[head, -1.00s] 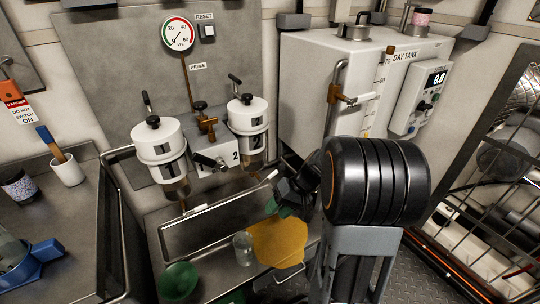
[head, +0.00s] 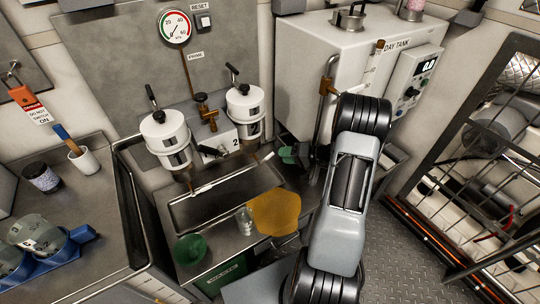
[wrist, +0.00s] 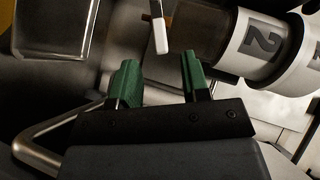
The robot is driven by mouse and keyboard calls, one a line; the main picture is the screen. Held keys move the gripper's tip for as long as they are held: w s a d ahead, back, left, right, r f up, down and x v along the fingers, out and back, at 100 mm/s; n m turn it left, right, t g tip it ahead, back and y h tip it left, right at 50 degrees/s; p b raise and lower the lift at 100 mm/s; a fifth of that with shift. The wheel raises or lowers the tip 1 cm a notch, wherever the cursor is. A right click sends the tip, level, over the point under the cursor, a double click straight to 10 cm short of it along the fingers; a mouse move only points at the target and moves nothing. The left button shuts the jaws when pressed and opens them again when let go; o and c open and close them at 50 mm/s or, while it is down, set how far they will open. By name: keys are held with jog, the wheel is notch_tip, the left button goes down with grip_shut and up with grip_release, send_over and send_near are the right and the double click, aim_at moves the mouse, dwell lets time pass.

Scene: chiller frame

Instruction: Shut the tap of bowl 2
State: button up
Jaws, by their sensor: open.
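Bowl 2 (head: 247,108) is the right one of two white-topped filter bowls on the back panel. In the wrist view it is tilted, with its large "2" (wrist: 262,44). Its tap has a pale lever (head: 268,157) under the bowl, small in the head view. In the wrist view the white lever (wrist: 161,36) hangs ahead of my fingers, in line with the gap between them. My gripper (wrist: 160,80) is open and empty, with green fingers either side of that gap. In the head view my gripper (head: 290,154) is just right of the lever. Contact is not visible.
Bowl 1 (head: 166,138) stands left, its pale tap lever (head: 203,188) over the metal tray (head: 180,222). A clear glass (head: 245,220), yellow patch (head: 275,211) and green bowl (head: 190,249) are in front. The day tank (head: 318,62) and its pipe stand close behind my arm.

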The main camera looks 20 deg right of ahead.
aim_at(272, 155)
jog(key=shift+x, duration=3.2)
jog(key=shift+c, duration=0.4)
grip_shut()
jog(key=f+m+t+y+b, duration=0.1)
jog(key=b, duration=0.3)
jog(key=f+m+t+y+b, duration=0.1)
jog(key=m+y+b, duration=0.1)
jog(key=b, duration=0.2)
jog(key=shift+d+f+m, duration=0.2)
jog(key=shift+m, duration=0.1)
